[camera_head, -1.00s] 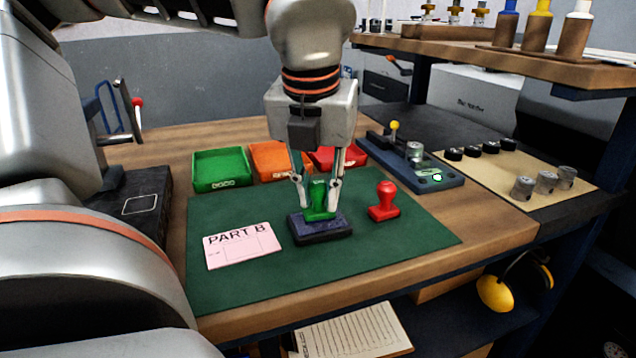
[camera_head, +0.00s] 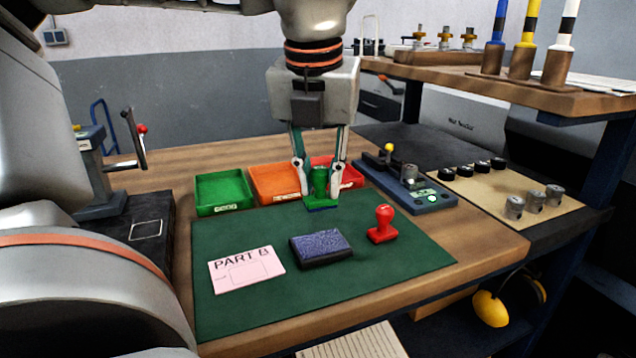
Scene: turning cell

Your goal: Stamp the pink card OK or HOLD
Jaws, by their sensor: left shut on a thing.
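The pink card (camera_head: 246,283), printed PART B with an empty box, lies on the left of the green mat (camera_head: 330,285). The dark blue ink pad (camera_head: 321,246) lies on the mat to the right of the card. My left gripper (camera_head: 320,178) is shut on the green stamp (camera_head: 320,190) and holds it upright above and behind the pad, apart from it. The red stamp (camera_head: 382,225) stands on the mat to the right of the pad. My right gripper is not in view.
Green (camera_head: 223,190), orange (camera_head: 275,184) and red (camera_head: 350,173) trays stand behind the mat. A blue fixture (camera_head: 425,196) and a board with several metal parts (camera_head: 515,195) are at the right. A shelf (camera_head: 560,90) overhangs the back right.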

